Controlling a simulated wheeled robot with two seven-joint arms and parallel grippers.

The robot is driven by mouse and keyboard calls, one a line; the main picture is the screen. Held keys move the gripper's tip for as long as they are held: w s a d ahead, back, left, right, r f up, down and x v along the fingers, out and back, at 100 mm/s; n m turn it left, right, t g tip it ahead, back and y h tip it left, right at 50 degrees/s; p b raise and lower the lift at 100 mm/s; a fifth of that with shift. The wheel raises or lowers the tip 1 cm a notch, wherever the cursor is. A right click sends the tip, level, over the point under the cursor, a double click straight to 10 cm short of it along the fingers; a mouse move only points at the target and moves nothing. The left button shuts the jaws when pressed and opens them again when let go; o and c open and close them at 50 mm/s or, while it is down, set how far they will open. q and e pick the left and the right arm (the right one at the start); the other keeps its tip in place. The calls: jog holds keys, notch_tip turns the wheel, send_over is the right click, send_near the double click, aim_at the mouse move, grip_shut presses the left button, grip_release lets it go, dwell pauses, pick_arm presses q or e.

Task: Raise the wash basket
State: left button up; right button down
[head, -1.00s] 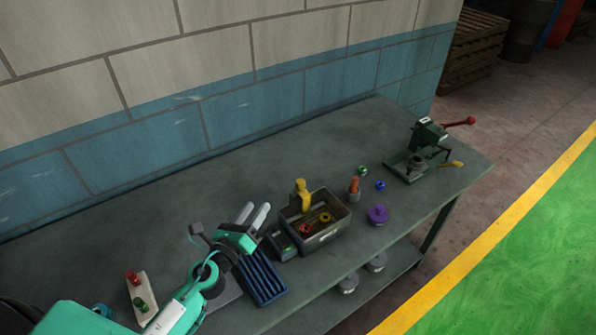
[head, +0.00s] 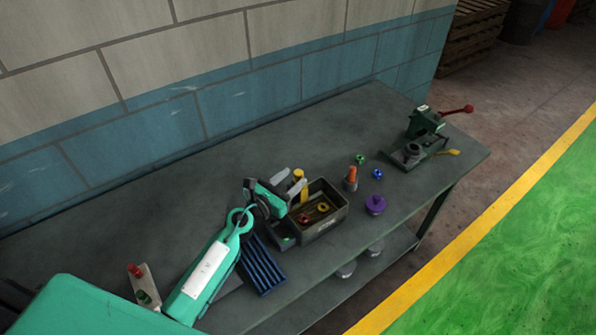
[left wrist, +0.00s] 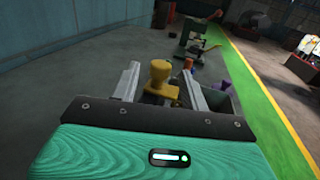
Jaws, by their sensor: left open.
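A grey open-topped bin (head: 326,229) stands on the bench, with a red ring (head: 304,218) and a yellow ring (head: 323,207) inside. A yellow post with a rounded top (head: 301,190) stands at the bin's back left. I cannot tell for certain which part is the wash basket. My left gripper (head: 289,184) is open at the yellow post. In the left wrist view the post (left wrist: 160,84) shows between the two spread fingers, and I cannot tell if they touch it. My right gripper is not in view.
A blue ribbed rack (head: 262,267) lies left of the bin. An orange-topped cone (head: 350,178), a green ball (head: 360,159), a blue ball (head: 377,173) and a purple knob (head: 375,204) stand right of it. A green device with a red handle (head: 424,122) stands at the far right.

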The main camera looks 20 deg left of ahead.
aim_at(295, 177)
pick_arm(q)
jog(key=shift+x, duration=1.7)
grip_shut()
